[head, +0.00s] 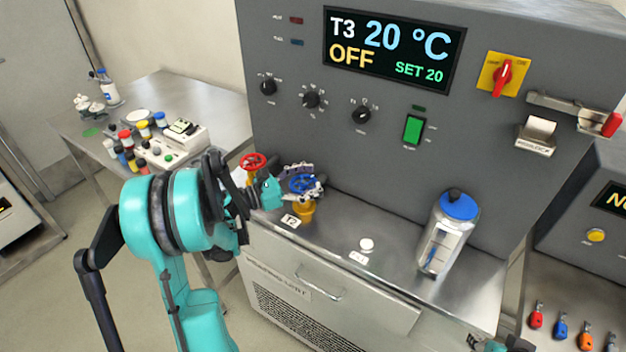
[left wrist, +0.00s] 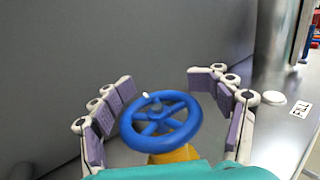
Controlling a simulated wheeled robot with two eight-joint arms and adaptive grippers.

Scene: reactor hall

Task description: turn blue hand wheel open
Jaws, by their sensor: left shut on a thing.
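The blue hand wheel (head: 303,185) sits on a yellow valve body (head: 304,208) on the steel ledge, below the grey panel. In the left wrist view the blue hand wheel (left wrist: 161,121) fills the middle, its spokes and rim clear, with a small white mark on the far rim. My left gripper (head: 301,178) is at the wheel, its purple-padded fingers on either side of the rim, shut on it. The exact contact of the pads is hard to see. A teal part of my right arm shows at the bottom right edge of the head view; its fingers are not clear.
A red hand wheel (head: 253,161) stands just left, close to my left gripper. A blue-capped bottle (head: 449,232) and a white disc (head: 367,244) stand further right on the ledge. The panel display (head: 394,50) reads T3 20 °C, OFF, SET 20.

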